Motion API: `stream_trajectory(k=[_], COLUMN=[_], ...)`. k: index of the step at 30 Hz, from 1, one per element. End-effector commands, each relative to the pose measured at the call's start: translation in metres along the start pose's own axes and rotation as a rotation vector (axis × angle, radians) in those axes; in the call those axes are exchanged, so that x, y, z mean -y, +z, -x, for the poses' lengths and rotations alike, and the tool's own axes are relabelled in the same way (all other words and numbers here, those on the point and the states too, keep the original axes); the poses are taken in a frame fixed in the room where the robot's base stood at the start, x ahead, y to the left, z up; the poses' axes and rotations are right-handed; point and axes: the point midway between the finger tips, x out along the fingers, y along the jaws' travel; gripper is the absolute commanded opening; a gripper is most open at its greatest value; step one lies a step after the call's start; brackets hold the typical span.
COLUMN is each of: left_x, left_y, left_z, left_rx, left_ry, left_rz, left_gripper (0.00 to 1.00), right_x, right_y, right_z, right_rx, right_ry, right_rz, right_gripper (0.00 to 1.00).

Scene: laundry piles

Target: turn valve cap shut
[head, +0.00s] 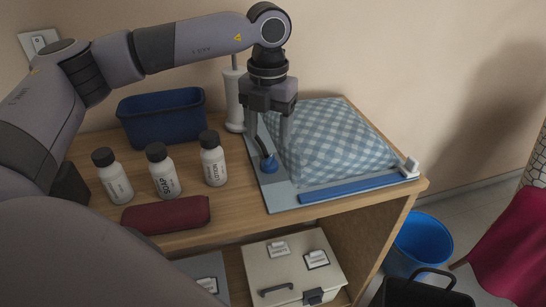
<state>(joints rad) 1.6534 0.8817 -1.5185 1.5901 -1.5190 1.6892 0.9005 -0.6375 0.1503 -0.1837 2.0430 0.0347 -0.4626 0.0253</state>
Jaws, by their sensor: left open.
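A blue valve cap (269,164) sits at the left side of a bag holding blue-and-white checked cloth (330,140). My left gripper (275,150) points down over the bag's left edge. It is open, with its fingers at the cap; whether they touch it cannot be told. The cap's upper part is partly hidden by the fingers. A blue strip (352,188) lies along the bag's front edge, with a white clip (409,167) at its right end. My right gripper is not in view.
Three labelled white bottles (163,172), a dark red case (166,213) and a blue bin (162,116) stand left on the wooden table (239,215). A white cylinder (233,98) stands behind the gripper. A beige box (292,268) sits below; a blue bucket (419,243) stands right.

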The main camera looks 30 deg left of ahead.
Motion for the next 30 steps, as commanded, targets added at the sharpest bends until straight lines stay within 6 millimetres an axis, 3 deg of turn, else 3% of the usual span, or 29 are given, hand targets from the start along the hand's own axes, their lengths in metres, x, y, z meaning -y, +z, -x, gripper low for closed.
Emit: stream_trajectory(k=[5, 16, 27, 28, 30], left_x=[-0.002, -0.002, -0.002, -0.002, -0.002], left_y=[0.001, 0.001, 0.001, 0.001, 0.001], left_z=[-0.012, -0.064, -0.071, -0.071, -0.071], left_rx=[-0.003, -0.002, 0.0, 0.0, 0.0], left_ry=[-0.006, -0.005, -0.005, -0.005, -0.005], left_rz=[0.042, 0.038, 0.037, 0.037, 0.037], left_gripper=[0.63, 0.63, 0.63, 0.57, 0.34], right_x=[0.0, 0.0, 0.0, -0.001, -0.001], right_y=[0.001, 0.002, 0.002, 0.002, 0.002], right_z=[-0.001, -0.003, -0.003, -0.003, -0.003], right_rx=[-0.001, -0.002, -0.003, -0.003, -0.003], right_ry=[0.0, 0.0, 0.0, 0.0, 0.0], right_rz=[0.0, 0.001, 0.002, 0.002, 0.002], right_gripper=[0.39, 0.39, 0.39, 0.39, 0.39])
